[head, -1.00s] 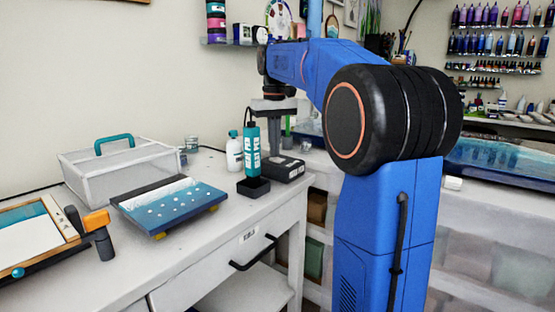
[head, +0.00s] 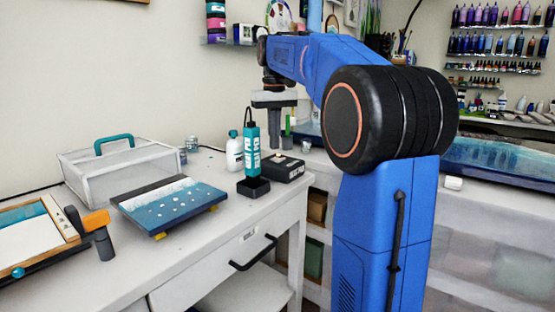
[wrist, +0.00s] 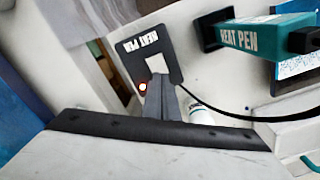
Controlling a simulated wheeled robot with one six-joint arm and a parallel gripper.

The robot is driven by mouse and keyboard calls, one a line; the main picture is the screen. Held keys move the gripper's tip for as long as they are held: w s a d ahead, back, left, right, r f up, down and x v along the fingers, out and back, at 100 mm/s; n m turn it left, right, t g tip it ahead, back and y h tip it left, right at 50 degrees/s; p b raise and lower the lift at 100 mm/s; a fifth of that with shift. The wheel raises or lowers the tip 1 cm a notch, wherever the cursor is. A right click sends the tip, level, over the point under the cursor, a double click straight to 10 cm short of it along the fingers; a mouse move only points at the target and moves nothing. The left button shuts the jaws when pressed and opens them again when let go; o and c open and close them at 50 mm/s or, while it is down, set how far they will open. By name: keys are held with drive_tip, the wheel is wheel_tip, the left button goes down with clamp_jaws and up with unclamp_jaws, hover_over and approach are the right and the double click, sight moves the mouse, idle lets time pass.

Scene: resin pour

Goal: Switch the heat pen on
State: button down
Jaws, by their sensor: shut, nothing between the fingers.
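The heat pen (head: 252,148) is teal with a white label and stands upright in a small black holder (head: 254,187) on the desk. It also shows in the wrist view (wrist: 245,38). Beside it lies a black box (head: 295,172) lettered HEAT PEN, with a pale raised piece (head: 279,157) on top. In the wrist view the box (wrist: 133,62) shows a pale plate and a small red spot with a whitish rim (wrist: 143,87). My gripper (head: 274,146) is shut and empty, pointing down just above the box. Its fingers (wrist: 158,82) partly hide the box top.
A white bottle (head: 234,152) stands behind the pen. A black cable (wrist: 215,108) runs beside the box. The desk's right edge is close to the box.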

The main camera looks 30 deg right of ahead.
sight(275, 158)
drive_tip(key=shift+r, duration=2)
